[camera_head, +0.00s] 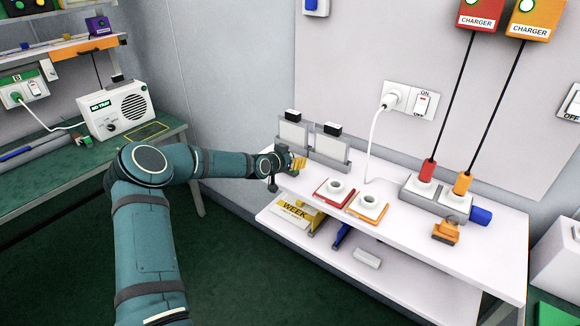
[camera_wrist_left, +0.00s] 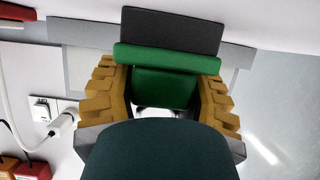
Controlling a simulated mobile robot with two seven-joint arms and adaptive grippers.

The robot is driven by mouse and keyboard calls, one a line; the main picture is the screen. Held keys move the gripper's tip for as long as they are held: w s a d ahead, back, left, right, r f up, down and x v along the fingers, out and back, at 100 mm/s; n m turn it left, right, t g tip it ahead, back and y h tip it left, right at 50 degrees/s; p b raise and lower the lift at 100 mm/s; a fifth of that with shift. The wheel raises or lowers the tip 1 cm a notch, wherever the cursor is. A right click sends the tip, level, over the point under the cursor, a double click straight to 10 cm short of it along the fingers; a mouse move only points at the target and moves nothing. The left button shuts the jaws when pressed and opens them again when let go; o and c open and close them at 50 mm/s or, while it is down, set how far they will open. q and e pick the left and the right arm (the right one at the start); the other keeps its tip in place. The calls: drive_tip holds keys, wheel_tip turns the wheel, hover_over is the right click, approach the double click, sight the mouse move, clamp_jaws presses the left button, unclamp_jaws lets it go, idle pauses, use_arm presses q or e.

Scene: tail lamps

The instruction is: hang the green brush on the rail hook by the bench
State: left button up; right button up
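My left gripper (camera_head: 296,163) is at the left end of the white bench (camera_head: 455,262), in front of the grey rack. In the left wrist view its ridged yellow fingers (camera_wrist_left: 165,95) stand on either side of a green piece with a rounded green bar across it, which I take to be the green brush (camera_wrist_left: 167,58). The fingers appear closed against its sides. A dark grey block (camera_wrist_left: 172,28) shows just beyond it. In the head view the brush is hidden by the gripper. I cannot make out the rail hook. My right gripper is not in view.
The grey rack (camera_head: 328,163) holds two panels with black tops. A white cable hangs from the wall socket (camera_head: 396,97).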

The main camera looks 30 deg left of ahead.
use_arm(q)
drive_tip(key=shift+c, duration=0.8)
wheel_tip(320, 180, up, 10)
drive_tip(key=shift+p, duration=0.85)
drive_tip(key=o, duration=0.3)
drive_tip(key=c, duration=0.4)
drive_tip(key=shift+o, duration=0.2)
